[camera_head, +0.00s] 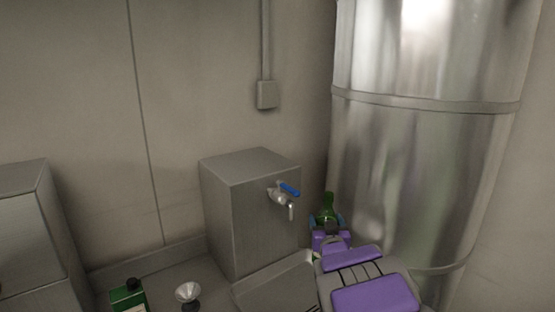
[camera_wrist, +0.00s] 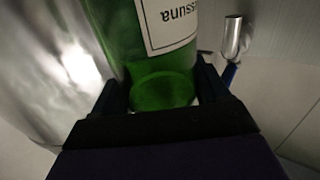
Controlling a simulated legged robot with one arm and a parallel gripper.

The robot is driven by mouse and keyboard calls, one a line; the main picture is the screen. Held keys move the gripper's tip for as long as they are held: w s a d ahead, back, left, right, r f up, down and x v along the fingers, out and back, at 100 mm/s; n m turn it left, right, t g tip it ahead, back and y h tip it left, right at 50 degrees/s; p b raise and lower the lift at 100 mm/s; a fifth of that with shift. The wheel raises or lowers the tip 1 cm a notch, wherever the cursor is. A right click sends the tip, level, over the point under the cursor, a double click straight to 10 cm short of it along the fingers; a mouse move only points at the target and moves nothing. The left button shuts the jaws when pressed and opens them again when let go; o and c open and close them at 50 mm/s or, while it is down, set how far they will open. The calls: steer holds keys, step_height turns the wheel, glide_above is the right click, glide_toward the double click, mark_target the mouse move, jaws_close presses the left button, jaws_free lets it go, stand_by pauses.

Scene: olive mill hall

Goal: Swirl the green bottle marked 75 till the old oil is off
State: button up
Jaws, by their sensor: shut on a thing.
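My gripper (camera_head: 327,224) is shut on a green glass bottle (camera_head: 328,202) and holds it in front of the large steel tank. In the wrist view the bottle (camera_wrist: 162,85) stands between the two dark fingers (camera_wrist: 165,95), and its base end looks clear green. It carries a white label (camera_wrist: 170,22) with dark letters that read "essuna" upside down; the rest of the label is cut off. I cannot see a 75 on it. In the head view my gripper hides the lower part of the bottle.
A steel box (camera_head: 245,215) with a blue-handled tap (camera_head: 285,195) stands just left of my gripper. A steel tank (camera_head: 430,150) rises close behind. A dark green container (camera_head: 128,296) and a small funnel (camera_head: 188,293) stand at the lower left.

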steer(key=a, duration=0.5)
steer(key=d, duration=0.6)
steer(key=shift+d, duration=0.25)
steer(key=shift+a+r, duration=0.1)
steer(key=shift+a, duration=0.25)
